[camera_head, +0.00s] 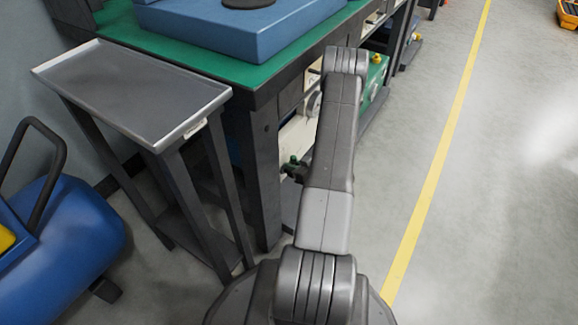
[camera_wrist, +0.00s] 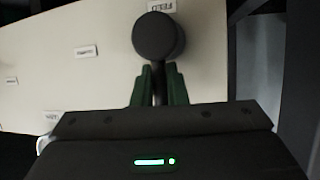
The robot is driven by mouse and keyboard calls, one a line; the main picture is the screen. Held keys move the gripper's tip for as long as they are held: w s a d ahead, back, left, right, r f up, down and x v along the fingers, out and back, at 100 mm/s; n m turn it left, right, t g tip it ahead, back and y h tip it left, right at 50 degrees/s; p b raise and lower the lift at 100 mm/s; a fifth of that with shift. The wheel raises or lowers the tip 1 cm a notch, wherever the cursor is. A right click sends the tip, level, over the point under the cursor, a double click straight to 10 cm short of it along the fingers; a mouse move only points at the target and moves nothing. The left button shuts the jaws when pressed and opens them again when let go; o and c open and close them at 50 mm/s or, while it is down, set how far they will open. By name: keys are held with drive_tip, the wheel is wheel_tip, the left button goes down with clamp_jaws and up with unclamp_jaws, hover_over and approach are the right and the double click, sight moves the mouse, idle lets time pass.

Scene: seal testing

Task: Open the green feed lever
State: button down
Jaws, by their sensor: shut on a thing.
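In the wrist view, the feed lever shows as a dark round end (camera_wrist: 158,37) with a thin dark stem below it, beside a white label reading FEED (camera_wrist: 162,6). My gripper (camera_wrist: 158,78) is shut on the stem, just below the round end. Green pieces flank the stem on both sides; I cannot tell surely whether they are my fingers or part of the lever. My arm hides much of that area, and the gripper's grip cannot be made out there.
The pale panel (camera_wrist: 60,80) carries several other small labels. A green-topped bench (camera_head: 225,68) bears a blue block (camera_head: 230,35). A grey side table (camera_head: 135,85) and a blue tank (camera_head: 70,240) stand at left. The floor right of the yellow line (camera_head: 440,145) is mostly clear.

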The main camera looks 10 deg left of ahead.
drive_tip(key=shift+s, duration=0.1)
idle(0.4)
drive_tip(key=c, duration=1.5)
unclamp_jaws()
drive_tip(key=shift+o, duration=0.2)
drive_tip(key=p+v, duration=0.4)
drive_tip(key=v, duration=0.9)
drive_tip(key=shift+s+d, duration=0.25)
drive_tip(key=shift+s, duration=0.1)
drive_tip(key=shift+w+a, duration=0.1)
drive_tip(key=b+x, duration=0.4)
drive_tip(key=x, duration=0.9)
drive_tip(key=shift+w+a, duration=0.2)
drive_tip(key=shift+w, duration=0.1)
